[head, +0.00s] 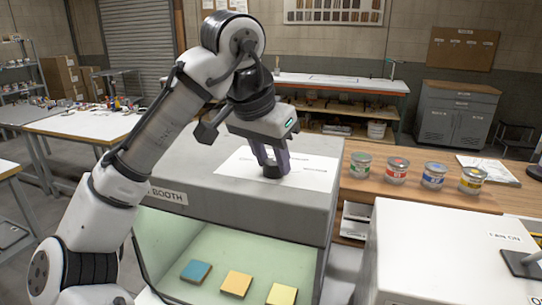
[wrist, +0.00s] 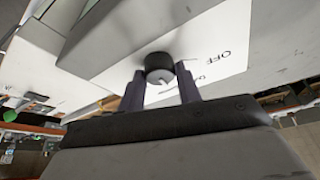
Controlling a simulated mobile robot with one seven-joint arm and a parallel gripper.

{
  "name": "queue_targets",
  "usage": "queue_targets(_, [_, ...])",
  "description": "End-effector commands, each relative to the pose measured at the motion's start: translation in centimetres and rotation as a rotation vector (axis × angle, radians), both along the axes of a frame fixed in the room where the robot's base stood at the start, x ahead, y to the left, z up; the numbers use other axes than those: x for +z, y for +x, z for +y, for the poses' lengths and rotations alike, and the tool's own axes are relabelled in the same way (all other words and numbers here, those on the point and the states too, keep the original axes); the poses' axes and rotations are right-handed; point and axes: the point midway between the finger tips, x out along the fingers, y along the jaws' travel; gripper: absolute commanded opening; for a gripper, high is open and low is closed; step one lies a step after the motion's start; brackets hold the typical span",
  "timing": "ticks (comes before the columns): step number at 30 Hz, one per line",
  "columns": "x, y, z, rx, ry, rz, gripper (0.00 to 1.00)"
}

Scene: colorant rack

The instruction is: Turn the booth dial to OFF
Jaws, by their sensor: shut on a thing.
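The booth (head: 300,205) is a grey box with "BOOTH" on its front and a pale green, open inside. A white label plate (head: 315,172) lies on its top. The dial (wrist: 157,63) is a small dark round knob with a light mark on its face, seen between my gripper's fingers in the wrist view. My gripper (head: 270,168) points down at the booth top and is shut on the dial. The word OFF (wrist: 233,57) is on the plate, right of the dial in the wrist view. Another word is partly hidden by a finger. I cannot tell the dial's exact setting.
Blue, orange and yellow square panels (head: 236,284) lie inside the booth. Several paint cans (head: 396,171) stand on the wooden counter (head: 420,197) to the right. A white cabinet (head: 430,250) with a dark lever (head: 522,263) stands at front right.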

Motion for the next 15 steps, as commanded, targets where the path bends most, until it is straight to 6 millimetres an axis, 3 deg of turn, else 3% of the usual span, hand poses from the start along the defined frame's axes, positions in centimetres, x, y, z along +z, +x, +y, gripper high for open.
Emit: queue_targets(15, [0.13,-0.12,-0.28,0.493,0.002,-0.005,0.11])
